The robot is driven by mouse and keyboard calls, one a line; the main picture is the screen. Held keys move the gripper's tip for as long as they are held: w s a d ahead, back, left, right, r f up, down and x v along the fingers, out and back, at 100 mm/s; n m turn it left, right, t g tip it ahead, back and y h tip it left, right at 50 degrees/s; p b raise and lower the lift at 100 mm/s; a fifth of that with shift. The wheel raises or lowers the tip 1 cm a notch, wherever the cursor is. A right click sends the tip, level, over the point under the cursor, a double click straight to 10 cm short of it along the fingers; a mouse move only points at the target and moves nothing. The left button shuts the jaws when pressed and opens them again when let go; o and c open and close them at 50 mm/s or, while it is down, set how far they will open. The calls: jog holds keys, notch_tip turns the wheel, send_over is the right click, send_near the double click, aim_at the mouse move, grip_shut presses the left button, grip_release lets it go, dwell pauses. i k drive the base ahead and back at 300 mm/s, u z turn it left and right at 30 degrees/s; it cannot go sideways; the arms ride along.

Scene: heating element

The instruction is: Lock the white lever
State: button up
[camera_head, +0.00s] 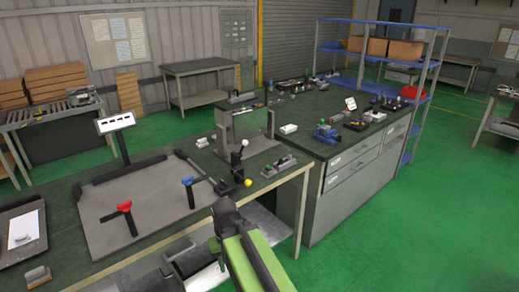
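A small white handle-like piece (244,143), which looks like the white lever, tops a dark upright part at the right end of the grey plate (150,217) on the workbench. A yellow ball (248,182) sits just below it. A red-topped lever (124,206) and a blue-topped lever (188,181) stand on the plate to the left. My green arm reaches up from the bottom edge, and its dark end, where my gripper (226,207) seems to be, is in front of the bench edge, below the white piece and apart from it. Its fingers cannot be made out.
A small panel on a post (115,122) stands at the plate's back left. A dark framed fixture (247,122) stands behind the white piece. A small clamp-like device (279,166) lies to the right. A grey drawer cabinet (345,195) adjoins the bench. Green floor is free at the right.

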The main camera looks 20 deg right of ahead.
aim_at(245, 142)
jog(key=z, duration=0.45)
jog(key=i, duration=0.5)
jog(key=u, duration=1.8)
jog(key=i, duration=0.2)
jog(key=z, duration=0.65)
